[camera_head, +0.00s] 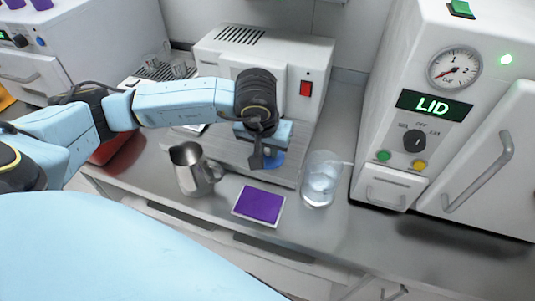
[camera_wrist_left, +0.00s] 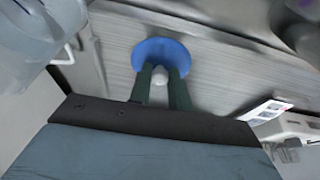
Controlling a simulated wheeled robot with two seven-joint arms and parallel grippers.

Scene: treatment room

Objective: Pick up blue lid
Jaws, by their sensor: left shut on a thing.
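The blue lid (camera_head: 271,158) is a small round blue disc low in front of the white machine in the head view, partly hidden by my gripper. In the left wrist view the lid (camera_wrist_left: 163,57) is a blue disc with a pale knob between the fingers. My left gripper (camera_head: 258,160) points down at the lid, and in the wrist view its two dark fingers (camera_wrist_left: 160,85) are shut on the knob. I cannot tell whether the lid touches the metal surface below. My right gripper is not in view.
A metal pitcher (camera_head: 191,170) stands left of the gripper, and a glass beaker (camera_head: 321,178) stands to the right. A purple pad in a white tray (camera_head: 259,205) lies in front. A white cabinet with a gauge and "LID" display (camera_head: 433,105) stands at right. The counter (camera_head: 340,225) is clear at front right.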

